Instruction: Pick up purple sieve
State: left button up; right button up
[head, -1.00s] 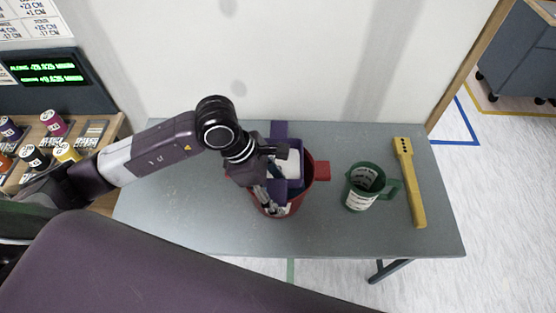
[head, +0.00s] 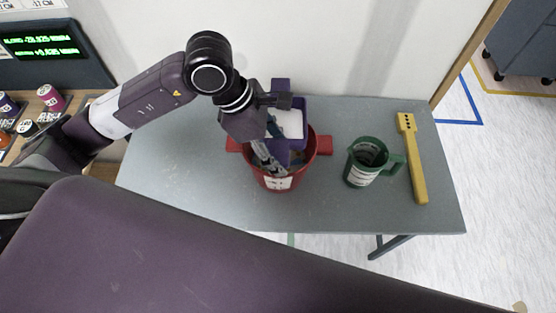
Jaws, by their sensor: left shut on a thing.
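The purple sieve (head: 299,131) is a box-like piece with a pale mesh inside and a handle pointing to the back wall. It sits over or just above the red bucket (head: 278,184), which has two side handles and a white label. My left gripper (head: 274,163) reaches down from the left at the sieve's left side and is shut on the sieve. Its fingertips are partly hidden against the sieve and bucket. I cannot tell whether the sieve touches the bucket's rim. My right gripper is not in view.
A green measuring jug (head: 362,172) stands right of the bucket. A yellow bar-shaped tool (head: 415,165) lies further right. The grey table (head: 200,195) is clear at left and front. A white wall is behind it. A rack with coloured spools (head: 49,97) stands at far left.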

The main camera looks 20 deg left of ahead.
pick_arm(q)
jog(key=shift+r+b, duration=1.3)
jog(key=shift+r, duration=5.85)
jog(key=shift+f+b, duration=7.1)
jog(key=shift+f, duration=0.1)
jog(key=shift+f+b, duration=0.45)
jog(key=shift+a+f+b, duration=0.1)
jog(key=shift+f+b, duration=1.05)
jog(key=shift+f, duration=0.05)
